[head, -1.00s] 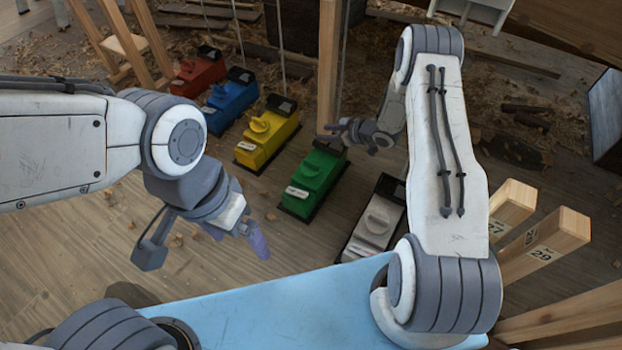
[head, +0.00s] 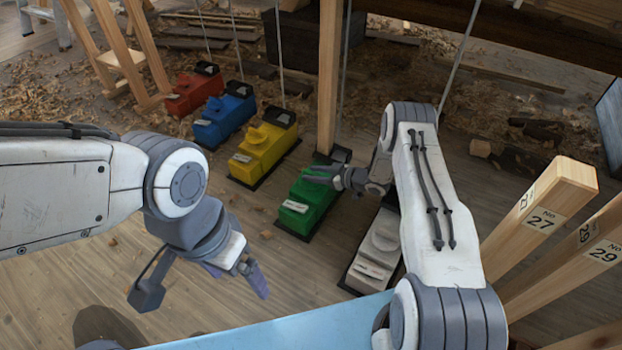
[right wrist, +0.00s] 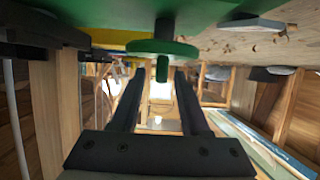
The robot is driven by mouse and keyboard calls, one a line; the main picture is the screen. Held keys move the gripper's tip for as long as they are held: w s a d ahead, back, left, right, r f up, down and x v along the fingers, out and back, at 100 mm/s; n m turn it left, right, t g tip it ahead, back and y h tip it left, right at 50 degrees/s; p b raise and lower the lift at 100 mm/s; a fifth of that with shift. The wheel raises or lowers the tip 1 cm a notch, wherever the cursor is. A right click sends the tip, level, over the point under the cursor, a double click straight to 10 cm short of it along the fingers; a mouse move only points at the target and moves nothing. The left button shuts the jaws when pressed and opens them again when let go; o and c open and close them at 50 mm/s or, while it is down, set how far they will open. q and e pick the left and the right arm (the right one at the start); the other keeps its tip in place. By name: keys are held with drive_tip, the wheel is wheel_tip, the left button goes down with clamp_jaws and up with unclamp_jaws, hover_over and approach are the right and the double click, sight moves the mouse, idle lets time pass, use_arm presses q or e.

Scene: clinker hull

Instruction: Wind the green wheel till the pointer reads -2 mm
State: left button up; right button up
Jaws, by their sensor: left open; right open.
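The green unit (head: 303,215) stands on the floor between the yellow and white units, with a pale label on its near end. My right gripper (head: 312,175) is over its top and covers the wheel there. The open fingers of my right gripper (right wrist: 160,72) appear on either side of the peg, with gaps; contact cannot be told. No pointer or scale reading is legible. My left gripper (head: 205,280) is open and empty, above the floor.
Yellow (head: 262,150), blue (head: 223,118) and red (head: 193,90) units stand in a row to the left; a white unit (head: 372,262) is to the right. A wooden post (head: 328,75) rises behind the green unit. Numbered timber posts (head: 545,210) stand at the right.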

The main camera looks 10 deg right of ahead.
drive_tip(key=shift+w+a+f, duration=0.2)
drive_tip(key=shift+w+a, duration=0.25)
clamp_jaws()
